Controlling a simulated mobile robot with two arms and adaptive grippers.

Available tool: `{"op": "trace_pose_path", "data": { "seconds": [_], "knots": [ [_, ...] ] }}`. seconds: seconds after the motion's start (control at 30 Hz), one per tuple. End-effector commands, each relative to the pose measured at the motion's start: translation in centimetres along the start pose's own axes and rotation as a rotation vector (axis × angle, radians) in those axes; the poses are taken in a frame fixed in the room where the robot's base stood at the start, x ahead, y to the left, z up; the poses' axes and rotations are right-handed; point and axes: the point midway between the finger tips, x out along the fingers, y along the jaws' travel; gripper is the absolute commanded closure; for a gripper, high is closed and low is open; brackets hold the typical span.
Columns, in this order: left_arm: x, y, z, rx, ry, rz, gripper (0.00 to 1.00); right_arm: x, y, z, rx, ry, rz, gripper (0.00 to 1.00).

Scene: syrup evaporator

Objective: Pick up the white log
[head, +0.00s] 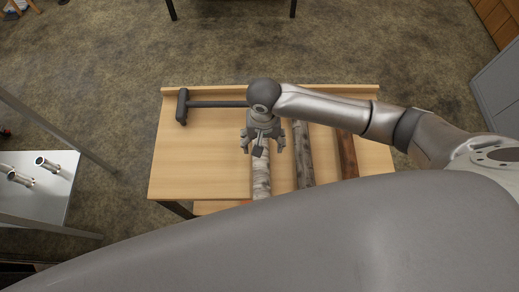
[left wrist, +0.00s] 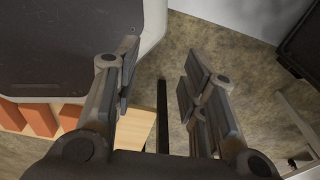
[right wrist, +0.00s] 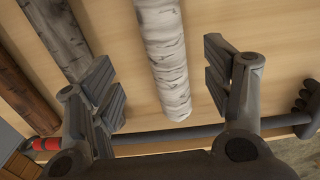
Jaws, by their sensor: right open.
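The white log (head: 262,178), with pale birch-like bark, lies on a wooden table below my right gripper (head: 263,148). In the right wrist view the white log (right wrist: 164,55) runs lengthwise, its near end between the open fingers of my right gripper (right wrist: 160,80). The fingers look apart from the log, and nothing is held. My left gripper (left wrist: 160,62) is open and empty in the left wrist view, beside a table edge and over the floor. It does not show in the head view. My own body hides the near end of the log in the head view.
A grey log (head: 302,155) and a brown log (head: 347,155) lie right of the white log on the wooden table (head: 200,160). A dark long-handled tool (head: 182,107) lies along the table's far edge. The table's left part is clear. A metal table (head: 50,195) stands left.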

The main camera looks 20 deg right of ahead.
Motion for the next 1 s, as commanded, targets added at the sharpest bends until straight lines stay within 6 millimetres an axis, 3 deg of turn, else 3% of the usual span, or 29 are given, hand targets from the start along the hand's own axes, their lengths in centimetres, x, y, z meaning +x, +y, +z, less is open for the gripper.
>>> {"op": "trace_pose_path", "data": {
  "seconds": [0.1,0.27,0.63,1.0],
  "knots": [
    [0.2,0.6,1.4,0.002,-0.020,0.008,0.61,2.2,0.0,0.1,-0.001,-0.002,0.001,0.27],
    [0.3,0.8,1.9,0.004,-0.029,0.009,0.61,3.8,-0.1,0.0,-0.002,0.000,-0.002,0.27],
    [0.6,0.3,0.4,0.002,-0.004,0.004,0.61,8.3,-0.4,0.2,-0.003,0.001,-0.002,0.27],
    [0.6,0.2,0.2,0.000,-0.002,0.002,0.61,9.2,-0.4,0.2,-0.004,0.002,-0.003,0.30]
  ]
}}
